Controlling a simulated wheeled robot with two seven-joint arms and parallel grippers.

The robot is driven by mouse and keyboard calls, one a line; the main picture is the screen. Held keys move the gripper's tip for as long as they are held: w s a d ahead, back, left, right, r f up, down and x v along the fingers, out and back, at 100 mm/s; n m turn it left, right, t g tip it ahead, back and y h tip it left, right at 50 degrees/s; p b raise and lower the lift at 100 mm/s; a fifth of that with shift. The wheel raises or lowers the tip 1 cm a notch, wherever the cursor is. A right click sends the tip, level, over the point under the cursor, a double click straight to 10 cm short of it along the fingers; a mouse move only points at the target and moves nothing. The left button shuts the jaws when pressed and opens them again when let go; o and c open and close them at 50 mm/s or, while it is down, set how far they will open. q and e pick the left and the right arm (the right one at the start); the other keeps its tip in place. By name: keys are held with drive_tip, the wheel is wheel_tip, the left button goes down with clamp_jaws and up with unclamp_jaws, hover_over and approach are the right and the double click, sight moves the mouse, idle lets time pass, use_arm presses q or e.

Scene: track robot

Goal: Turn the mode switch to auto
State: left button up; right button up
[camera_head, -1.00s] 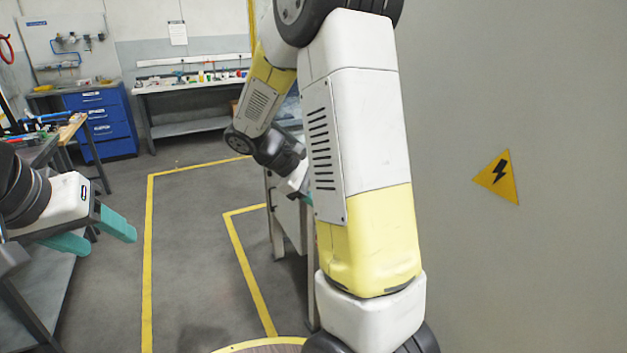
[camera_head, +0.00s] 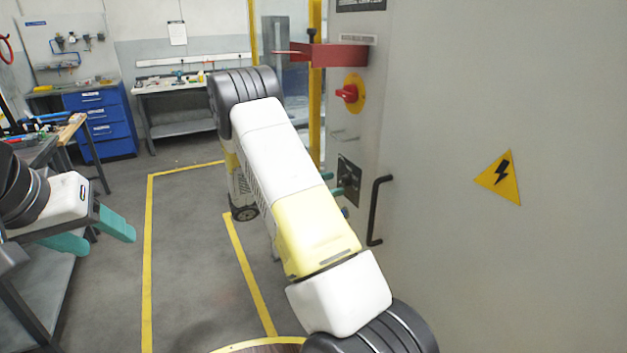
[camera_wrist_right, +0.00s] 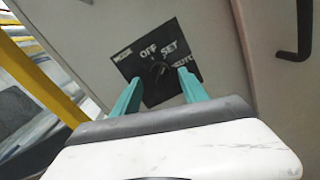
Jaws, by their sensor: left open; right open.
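The mode switch (camera_head: 349,180) is a black plate with a dark knob on the grey cabinet front. In the right wrist view the switch (camera_wrist_right: 157,74) carries white labels, with OFF, SET and AUTO legible around the knob; I cannot tell where the knob points. My right gripper (camera_wrist_right: 158,80) is open, its teal fingers on either side of the knob in that view; contact is unclear. In the head view my right arm hides most of that gripper, leaving a teal fingertip beside the plate. My left gripper (camera_head: 108,240) is open and empty at the left, far from the switch.
A black handle (camera_head: 377,210) stands out just right of the switch. Above it are a red rotary knob (camera_head: 349,93) on yellow and a red bracket (camera_head: 335,56). A yellow warning triangle (camera_head: 499,178) marks the cabinet. A workbench (camera_head: 45,285) lies at left.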

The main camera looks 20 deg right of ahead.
drive_tip(key=shift+d, duration=1)
clamp_jaws()
drive_tip(key=shift+m, duration=0.4)
drive_tip(key=m, duration=0.3)
drive_tip(key=shift+m, duration=0.4)
drive_tip(key=m, duration=0.4)
drive_tip(key=shift+m+y, duration=0.3)
drive_tip(key=shift+m, duration=0.1)
unclamp_jaws()
